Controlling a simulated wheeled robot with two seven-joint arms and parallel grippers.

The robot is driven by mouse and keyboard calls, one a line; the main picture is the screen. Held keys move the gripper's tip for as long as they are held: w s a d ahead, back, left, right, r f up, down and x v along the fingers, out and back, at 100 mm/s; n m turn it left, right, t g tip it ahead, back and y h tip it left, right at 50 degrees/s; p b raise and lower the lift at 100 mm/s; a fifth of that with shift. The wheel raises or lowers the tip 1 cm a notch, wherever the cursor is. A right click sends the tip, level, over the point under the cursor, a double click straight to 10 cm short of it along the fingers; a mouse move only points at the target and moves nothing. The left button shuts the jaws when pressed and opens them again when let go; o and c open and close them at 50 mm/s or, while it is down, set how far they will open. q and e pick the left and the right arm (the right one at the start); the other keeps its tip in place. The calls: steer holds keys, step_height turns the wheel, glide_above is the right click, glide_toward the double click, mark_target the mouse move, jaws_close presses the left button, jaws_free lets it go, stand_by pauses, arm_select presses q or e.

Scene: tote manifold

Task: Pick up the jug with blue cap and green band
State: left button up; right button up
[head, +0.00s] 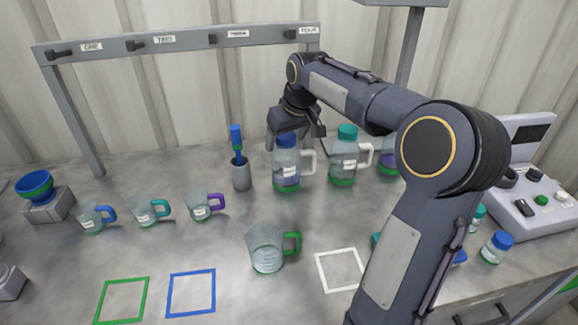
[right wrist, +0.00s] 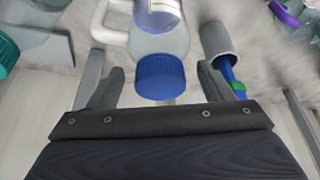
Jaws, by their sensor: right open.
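The jug with the blue cap and green band (head: 286,165) stands upright at the back of the bench, its white handle on the right. Its green band is at the base. My right gripper (head: 291,136) is at the height of the cap. In the right wrist view the jug's blue cap (right wrist: 160,78) lies between the two spread fingers of the right gripper (right wrist: 158,85), with a gap on each side. The gripper is open and holds nothing. In that view the green band is out of sight. My left gripper is in neither view.
A teal-capped jug (head: 344,160) stands close on the right; a grey cup (head: 241,176) with a blue tool stands close on the left. Another jug (head: 388,164) is partly behind my arm. A measuring jug (head: 266,248) and several mugs stand in front. A rail (head: 180,40) runs above.

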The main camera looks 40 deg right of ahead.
steer(key=shift+w+f, duration=0.1)
steer(key=shift+f, duration=0.15)
steer(key=c, duration=1.5)
steer(key=shift+r, duration=0.1)
